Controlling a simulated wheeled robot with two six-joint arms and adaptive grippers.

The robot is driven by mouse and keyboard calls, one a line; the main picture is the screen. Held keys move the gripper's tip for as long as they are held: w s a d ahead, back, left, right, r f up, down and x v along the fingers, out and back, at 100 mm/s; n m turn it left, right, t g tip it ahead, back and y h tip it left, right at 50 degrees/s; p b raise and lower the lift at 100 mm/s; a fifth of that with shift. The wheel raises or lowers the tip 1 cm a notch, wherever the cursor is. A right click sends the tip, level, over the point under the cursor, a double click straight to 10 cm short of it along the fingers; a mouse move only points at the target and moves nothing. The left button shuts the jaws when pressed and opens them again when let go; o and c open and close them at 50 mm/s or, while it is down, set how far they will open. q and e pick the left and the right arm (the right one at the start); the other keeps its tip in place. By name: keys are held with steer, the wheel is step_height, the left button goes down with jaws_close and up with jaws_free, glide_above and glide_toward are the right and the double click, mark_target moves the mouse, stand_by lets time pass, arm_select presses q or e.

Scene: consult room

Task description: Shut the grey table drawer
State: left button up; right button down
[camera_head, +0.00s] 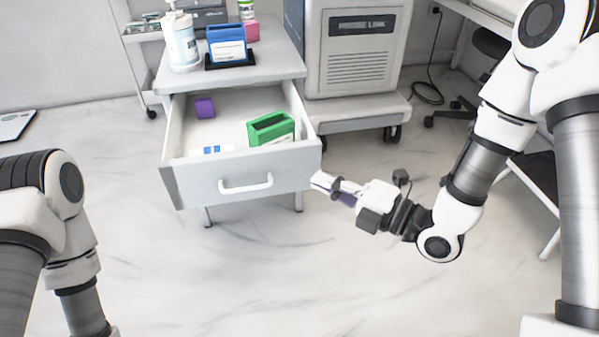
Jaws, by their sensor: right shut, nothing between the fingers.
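The grey table (288,66) stands at the upper middle of the head view. Its drawer (243,177) is pulled out toward me, with a white bar handle (246,186) on the front. Inside the drawer lie a green box (271,129), a small purple item (205,107) and a small blue-and-white item (217,150). My right gripper (318,181) is shut and empty, at the right end of the drawer front. I cannot tell whether it touches the front. My left arm shows at the left, but its gripper is out of view.
On the tabletop stand a white pump bottle (181,41), a blue holder (227,45) and a pink item (251,31). A grey machine (361,48) on a wheeled base stands right of the table. The floor in front of the drawer is clear.

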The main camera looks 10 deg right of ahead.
mark_target(283, 152)
steer(key=w+a, duration=0.1)
steer(key=w, duration=0.1)
steer(key=w+a+b, duration=0.1)
steer(key=w, duration=0.1)
steer(key=w+a+b, duration=0.1)
steer(key=w, duration=0.1)
steer(key=shift+w+a+f, duration=0.1)
steer(key=shift+w+a, duration=0.05)
steer(key=shift+w, duration=0.45)
